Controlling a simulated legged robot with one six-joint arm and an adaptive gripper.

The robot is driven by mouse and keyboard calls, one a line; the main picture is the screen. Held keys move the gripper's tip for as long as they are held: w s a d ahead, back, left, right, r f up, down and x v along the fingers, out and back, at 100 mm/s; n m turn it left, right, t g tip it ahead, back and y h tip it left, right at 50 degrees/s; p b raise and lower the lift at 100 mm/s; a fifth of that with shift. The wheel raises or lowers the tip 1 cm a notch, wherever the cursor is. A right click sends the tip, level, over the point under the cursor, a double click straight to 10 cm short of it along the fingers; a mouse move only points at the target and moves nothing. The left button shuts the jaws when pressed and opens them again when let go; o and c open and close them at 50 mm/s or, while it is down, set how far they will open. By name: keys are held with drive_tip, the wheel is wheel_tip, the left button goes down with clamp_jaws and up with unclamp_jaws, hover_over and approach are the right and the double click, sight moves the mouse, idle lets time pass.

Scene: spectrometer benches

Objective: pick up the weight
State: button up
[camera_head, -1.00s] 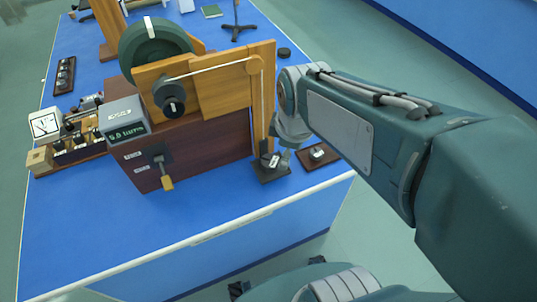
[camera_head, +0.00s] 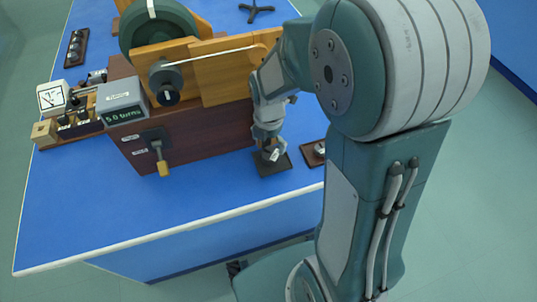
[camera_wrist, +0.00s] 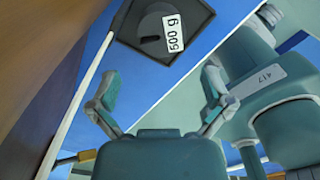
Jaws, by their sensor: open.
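The weight (camera_wrist: 150,42) is a dark grey piece with a slot and a white "500 g" label. It sits on a dark square plate (camera_wrist: 196,14) at the top of the wrist view. My gripper (camera_wrist: 160,92) is open, its two fingers spread apart and pointing toward the weight, with nothing between them. In the head view my gripper (camera_head: 268,138) hangs over the dark plate (camera_head: 273,166) at the table's front right. There it partly hides the weight, and I cannot tell whether they touch.
A wooden apparatus with a large green wheel (camera_head: 158,28) and a dark red-brown box (camera_head: 205,130) stands just left of my gripper. A brown plate with a small piece (camera_head: 313,152) lies to the right. A display box (camera_head: 122,103) stands left. The blue tabletop (camera_head: 120,205) is clear in front.

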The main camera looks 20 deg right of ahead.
sight(272, 152)
drive_tip(key=shift+f, duration=0.5)
drive_tip(key=shift+d+f, duration=0.2)
drive_tip(key=shift+f, duration=0.05)
drive_tip(key=f, duration=0.3)
drive_tip(key=d+f, duration=0.1)
drive_tip(key=shift+w+f, duration=0.25)
drive_tip(key=shift+a+f, duration=0.25)
drive_tip(key=shift+a, duration=0.15)
drive_tip(key=shift+c, duration=0.9)
drive_tip(key=shift+d, duration=0.25)
drive_tip(key=c, duration=1)
